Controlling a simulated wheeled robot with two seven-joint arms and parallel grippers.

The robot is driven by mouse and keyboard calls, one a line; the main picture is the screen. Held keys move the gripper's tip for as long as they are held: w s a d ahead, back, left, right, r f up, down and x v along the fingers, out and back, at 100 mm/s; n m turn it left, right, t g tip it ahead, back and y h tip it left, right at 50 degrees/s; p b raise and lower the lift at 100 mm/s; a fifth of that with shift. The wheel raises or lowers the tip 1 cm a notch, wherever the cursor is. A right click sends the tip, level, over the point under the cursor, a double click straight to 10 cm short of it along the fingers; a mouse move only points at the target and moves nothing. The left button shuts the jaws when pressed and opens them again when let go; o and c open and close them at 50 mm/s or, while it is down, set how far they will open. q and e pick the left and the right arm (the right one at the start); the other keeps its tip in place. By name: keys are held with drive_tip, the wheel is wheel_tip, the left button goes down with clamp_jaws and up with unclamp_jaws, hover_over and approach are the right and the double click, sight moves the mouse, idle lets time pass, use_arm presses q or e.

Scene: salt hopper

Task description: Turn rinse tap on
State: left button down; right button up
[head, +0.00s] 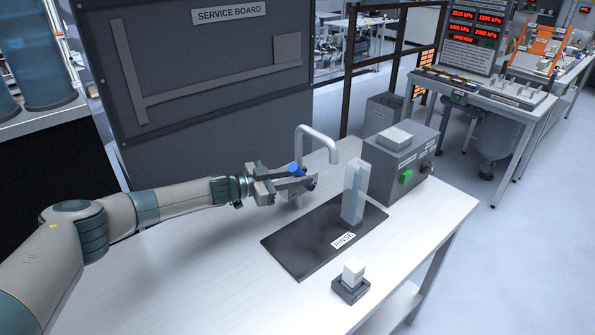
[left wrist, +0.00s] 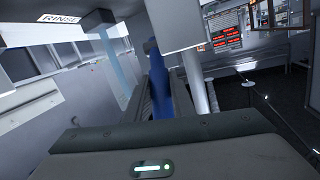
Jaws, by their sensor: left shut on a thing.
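The rinse tap (head: 318,137) is a pale bent spout rising from the bench behind a dark mat. Its blue handle (head: 297,170) is between the fingers of my left gripper (head: 300,184), which is shut on it. In the left wrist view the blue handle (left wrist: 158,80) stands between the two fingers, beside the pale tap post (left wrist: 196,82). A tall clear vessel with a light blue streak inside (head: 354,192) stands upright on the mat near the spout. My right gripper is not in view.
The dark mat (head: 290,245) bears a RINSE label (head: 343,240). A small white block in a dark holder (head: 352,274) is at the front. The bench's left front is clear.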

use_arm(q)
drive_tip(key=shift+w+d+r+n+g+y+p, duration=0.15)
drive_tip(key=shift+w+d+r+g+y+p, duration=0.35)
drive_tip(key=shift+p, duration=1.45)
drive_tip(key=shift+w+d+r+n+g+y+p, duration=0.15)
drive_tip(key=shift+g+y+p, duration=0.55)
drive_tip(key=shift+p, duration=1.2)
drive_tip(key=shift+d+y, duration=0.15)
drive_tip(key=shift+y, duration=0.15)
drive_tip(key=shift+f+p, duration=0.2)
drive_tip(key=shift+p, duration=0.15)
drive_tip(key=c, duration=1.5)
unclamp_jaws()
drive_tip(key=shift+w+r, duration=0.1)
